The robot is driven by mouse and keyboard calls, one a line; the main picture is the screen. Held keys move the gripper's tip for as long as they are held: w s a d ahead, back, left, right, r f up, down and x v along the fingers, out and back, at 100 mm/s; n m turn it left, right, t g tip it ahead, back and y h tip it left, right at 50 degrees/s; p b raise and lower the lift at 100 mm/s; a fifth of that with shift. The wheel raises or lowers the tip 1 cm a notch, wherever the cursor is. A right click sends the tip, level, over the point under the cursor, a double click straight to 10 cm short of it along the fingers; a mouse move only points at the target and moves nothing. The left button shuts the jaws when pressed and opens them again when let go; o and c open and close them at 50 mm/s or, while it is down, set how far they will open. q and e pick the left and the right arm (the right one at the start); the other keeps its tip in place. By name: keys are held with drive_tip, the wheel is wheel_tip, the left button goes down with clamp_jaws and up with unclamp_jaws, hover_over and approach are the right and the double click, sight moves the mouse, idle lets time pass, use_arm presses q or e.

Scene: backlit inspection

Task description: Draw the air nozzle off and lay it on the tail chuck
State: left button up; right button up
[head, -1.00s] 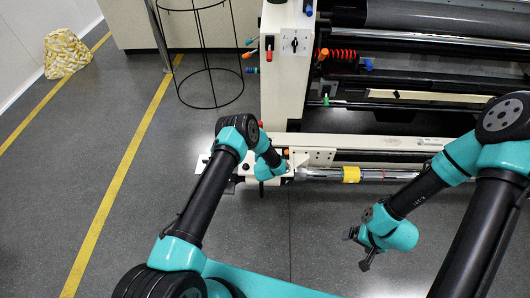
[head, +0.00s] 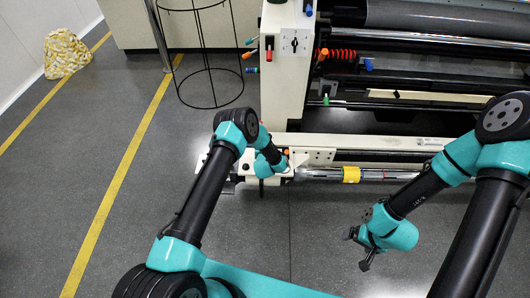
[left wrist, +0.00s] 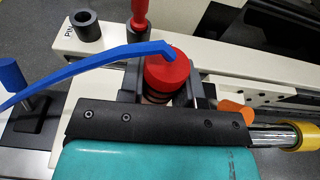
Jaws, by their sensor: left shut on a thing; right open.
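The air nozzle appears to be the red round cap with a blue hose (left wrist: 167,72) in the left wrist view. My left gripper (left wrist: 168,82) is shut on this red piece, with a dark finger on each side. In the head view my left wrist covers the piece and the gripper tips, over the white machine beam. A silver shaft (head: 320,174) with a yellow band runs right from there; I cannot tell which part is the tail chuck. My right gripper (head: 359,249) is open and empty over the floor, in front of the beam.
In the left wrist view a dark ring (left wrist: 85,24) marked PIN stands on the beam, and a blue knob (left wrist: 12,75) is at the left. An orange piece (left wrist: 234,106) is near the shaft. A black wire stand (head: 210,70) stands behind on the floor.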

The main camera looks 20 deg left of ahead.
use_arm(q)
drive_tip(key=shift+r, duration=0.4)
drive_tip(key=shift+r, duration=0.1)
clamp_jaws()
drive_tip(key=shift+r, duration=0.2)
drive_tip(key=shift+r, duration=2.05)
drive_tip(key=s+a+f+m, duration=0.1)
drive_tip(key=a+f, duration=0.2)
drive_tip(key=s+a+f+m+g, duration=0.1)
drive_tip(key=s+a+f+m, duration=0.1)
drive_tip(key=a, duration=0.1)
drive_tip(key=s+a+f+m+g, duration=0.1)
drive_tip(key=s+a+f, duration=0.1)
drive_tip(key=a+f, duration=0.1)
drive_tip(key=shift+s+a+f+m, duration=0.25)
drive_tip(key=shift+a+f+m, duration=0.05)
drive_tip(key=shift+a, duration=0.05)
drive_tip(key=shift+s+a+f+m+g+y, duration=0.15)
drive_tip(key=shift+s+a+f+m, duration=1.75)
drive_tip(key=shift+a+f+m, duration=0.15)
drive_tip(key=shift+s+a+f+m+g+y, duration=0.2)
drive_tip(key=shift+s+a+f+m, duration=1.65)
drive_tip(key=shift+a+f+m, duration=0.25)
drive_tip(key=shift+s+a+f+m+g+y, duration=0.15)
drive_tip(key=shift+s+a+f+m, duration=1.75)
drive_tip(key=shift+f+m, duration=0.25)
